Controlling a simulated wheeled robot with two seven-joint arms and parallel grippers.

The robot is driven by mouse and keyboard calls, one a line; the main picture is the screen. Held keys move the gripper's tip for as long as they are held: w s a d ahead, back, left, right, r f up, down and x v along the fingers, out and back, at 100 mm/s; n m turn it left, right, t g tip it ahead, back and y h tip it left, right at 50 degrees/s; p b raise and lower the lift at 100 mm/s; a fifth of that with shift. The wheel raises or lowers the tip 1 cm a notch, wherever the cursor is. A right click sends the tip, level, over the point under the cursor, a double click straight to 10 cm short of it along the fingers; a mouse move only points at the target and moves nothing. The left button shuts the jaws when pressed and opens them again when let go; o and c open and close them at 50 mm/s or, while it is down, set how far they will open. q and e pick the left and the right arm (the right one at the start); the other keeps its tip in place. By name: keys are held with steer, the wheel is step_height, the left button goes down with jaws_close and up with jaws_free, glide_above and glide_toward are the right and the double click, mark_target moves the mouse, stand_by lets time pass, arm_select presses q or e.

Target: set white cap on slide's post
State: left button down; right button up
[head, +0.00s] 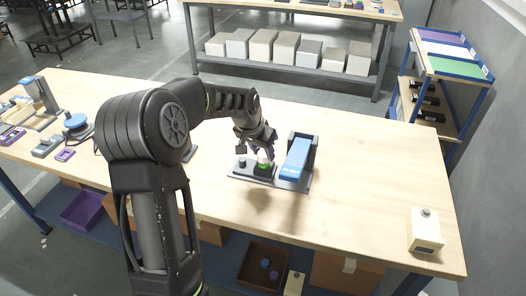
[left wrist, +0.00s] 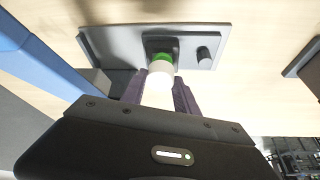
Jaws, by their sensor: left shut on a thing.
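My left gripper (head: 260,151) is shut on the white cap (head: 263,157) above the grey base plate (head: 233,175). In the left wrist view the pale cap (left wrist: 160,88) sits between the two dark fingers, right by a green ring (left wrist: 162,57) on a black block (left wrist: 155,44). I cannot tell whether the cap touches the green part. A short dark post (head: 243,162) stands on the plate to the left of the block; it also shows in the left wrist view (left wrist: 205,55). A blue slide (head: 296,158) lies sloped at the right. My right gripper is not in view.
The wooden table (head: 370,190) is clear to the right up to a cream box with a knob (head: 426,231). Several small grey and purple parts lie at the far left. A shelf with pale boxes (head: 285,47) and a blue rack (head: 450,60) stand behind.

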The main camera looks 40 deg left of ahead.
arm_select(q)
steer(key=shift+f+b, duration=0.65)
steer(key=shift+b, duration=0.2)
stand_by(1.8)
steer(key=c, duration=0.9)
jaws_free()
steer(key=shift+o, duration=0.8)
steer(key=o, duration=0.3)
steer(key=shift+r, duration=0.1)
steer(key=shift+r+p, duration=2.25)
steer(key=shift+r, duration=1.15)
